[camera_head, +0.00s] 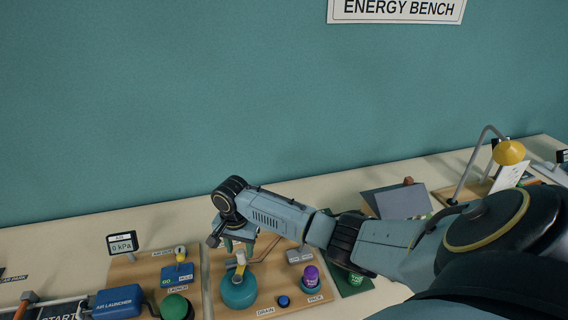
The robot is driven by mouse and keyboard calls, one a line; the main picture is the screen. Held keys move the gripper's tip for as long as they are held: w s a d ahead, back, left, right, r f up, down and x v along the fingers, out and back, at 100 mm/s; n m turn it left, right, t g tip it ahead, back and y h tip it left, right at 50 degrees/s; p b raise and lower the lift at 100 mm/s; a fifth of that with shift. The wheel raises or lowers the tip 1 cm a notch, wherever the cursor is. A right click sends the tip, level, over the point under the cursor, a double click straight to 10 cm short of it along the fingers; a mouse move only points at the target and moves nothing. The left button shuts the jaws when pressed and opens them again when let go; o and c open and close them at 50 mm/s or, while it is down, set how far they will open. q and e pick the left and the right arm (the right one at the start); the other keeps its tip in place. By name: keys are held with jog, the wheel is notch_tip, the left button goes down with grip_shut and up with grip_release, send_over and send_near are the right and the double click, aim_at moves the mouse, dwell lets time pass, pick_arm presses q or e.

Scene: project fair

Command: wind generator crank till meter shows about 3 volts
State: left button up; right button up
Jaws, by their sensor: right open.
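My right arm reaches in from the right across the bench, and its gripper (233,240) points down at the bench's left-middle part. It is open, just above and behind a round teal object (238,290) with a yellow and white top. I cannot tell whether they touch. I cannot make out a generator crank or a volt meter; my arm hides part of the bench. The one readable display (122,243) shows 0 kPa, not volts. My left gripper is not in view.
A blue air launcher (117,302) and a green dome button (175,307) are at left. A purple-topped item (311,276) and a blue button (284,301) stand right of the teal object. A yellow lamp (510,152) is at far right. A teal wall rises behind.

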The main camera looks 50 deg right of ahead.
jog(key=shift+r, duration=2.5)
